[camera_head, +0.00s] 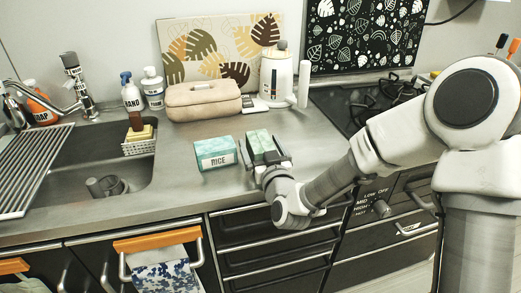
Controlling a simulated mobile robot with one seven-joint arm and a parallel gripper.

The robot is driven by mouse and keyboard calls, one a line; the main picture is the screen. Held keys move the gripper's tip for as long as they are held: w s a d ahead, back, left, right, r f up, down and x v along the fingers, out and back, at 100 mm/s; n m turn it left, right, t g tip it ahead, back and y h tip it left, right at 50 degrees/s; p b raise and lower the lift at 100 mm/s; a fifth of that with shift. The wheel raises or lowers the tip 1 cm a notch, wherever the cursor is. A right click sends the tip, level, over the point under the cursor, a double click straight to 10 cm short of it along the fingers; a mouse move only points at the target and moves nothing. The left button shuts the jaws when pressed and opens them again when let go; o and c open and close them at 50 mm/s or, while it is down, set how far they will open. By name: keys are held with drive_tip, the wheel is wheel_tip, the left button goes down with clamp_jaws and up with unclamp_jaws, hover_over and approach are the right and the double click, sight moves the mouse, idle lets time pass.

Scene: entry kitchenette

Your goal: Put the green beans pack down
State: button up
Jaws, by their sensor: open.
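A green box-shaped pack (261,141), which I take to be the green beans pack, stands on the steel counter or just above it, near the front edge. I cannot tell whether its base touches the counter. My gripper (268,162) is at the near side of this pack, with its open fingers around or beside its lower part. The fingertips are partly hidden by the pack and my wrist. A similar pale green pack labelled RICE (216,153) stands on the counter just left of it, apart from it.
A beige case (203,100) lies behind the packs, with a white dispenser (275,75) to its right. The sink (75,165) is at left, the black hob (350,105) at right. Clear counter (175,190) lies left of the RICE pack.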

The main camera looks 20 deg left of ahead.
drive_tip(key=c, duration=1.6)
drive_tip(key=shift+s+r, duration=0.1)
drive_tip(key=shift+r, duration=0.1)
